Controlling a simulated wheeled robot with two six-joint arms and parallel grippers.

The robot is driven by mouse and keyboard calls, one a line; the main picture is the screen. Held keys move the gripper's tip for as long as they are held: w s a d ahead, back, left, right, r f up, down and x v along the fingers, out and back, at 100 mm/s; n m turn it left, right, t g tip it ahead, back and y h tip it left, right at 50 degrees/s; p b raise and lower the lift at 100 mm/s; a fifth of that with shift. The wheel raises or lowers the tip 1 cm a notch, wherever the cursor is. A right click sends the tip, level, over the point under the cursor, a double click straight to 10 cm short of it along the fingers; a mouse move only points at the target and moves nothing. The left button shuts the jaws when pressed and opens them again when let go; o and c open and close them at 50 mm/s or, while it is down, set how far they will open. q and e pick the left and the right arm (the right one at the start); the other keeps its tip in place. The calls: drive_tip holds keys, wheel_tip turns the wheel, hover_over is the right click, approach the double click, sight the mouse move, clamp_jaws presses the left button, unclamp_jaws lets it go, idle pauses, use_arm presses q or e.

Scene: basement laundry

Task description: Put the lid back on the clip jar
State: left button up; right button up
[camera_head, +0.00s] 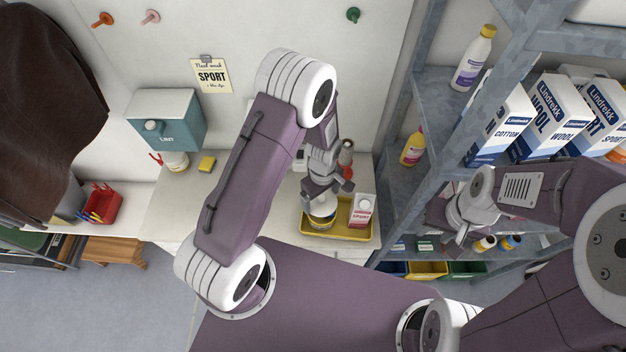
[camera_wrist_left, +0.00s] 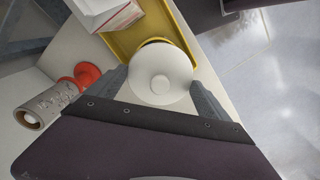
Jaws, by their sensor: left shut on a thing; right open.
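My left gripper (camera_head: 321,188) is shut on a round white lid with a small knob. The lid (camera_wrist_left: 162,76) lies between its two fingers in the left wrist view. Right below it in the head view is a pale jar (camera_head: 322,222) with a coloured band, on the yellow tray (camera_head: 352,234). I cannot tell whether the lid touches the jar; the gripper hides the join. My right gripper (camera_head: 461,235) is open and empty before the shelf.
A white and red carton (camera_head: 361,211) stands on the tray's right side. A roll-like object with a red part (camera_wrist_left: 45,107) stands beside the tray. Grey shelving (camera_head: 397,180) bounds the right.

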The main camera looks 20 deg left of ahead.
sight(322, 206)
use_arm(q)
drive_tip(key=shift+s+d+r, duration=0.1)
drive_tip(key=shift+d+r, duration=0.1)
drive_tip(key=shift+w+f+n, duration=0.3)
drive_tip(key=shift+w+f, duration=0.2)
drive_tip(key=shift+s+f+b, duration=0.15)
drive_tip(key=shift+f+b, duration=0.4)
drive_tip(key=shift+b, duration=0.15)
wheel_tip(322, 206, down, 4)
drive_tip(key=b, duration=0.3)
drive_tip(key=shift+r, duration=0.1)
drive_tip(key=shift+f+b, duration=0.5)
drive_tip(key=shift+f, duration=0.05)
use_arm(e)
drive_tip(key=f, duration=0.4)
drive_tip(key=shift+w+f, duration=0.3)
drive_tip(key=shift+w, duration=0.1)
use_arm(q)
drive_tip(key=shift+s, duration=0.1)
drive_tip(key=shift+f, duration=0.1)
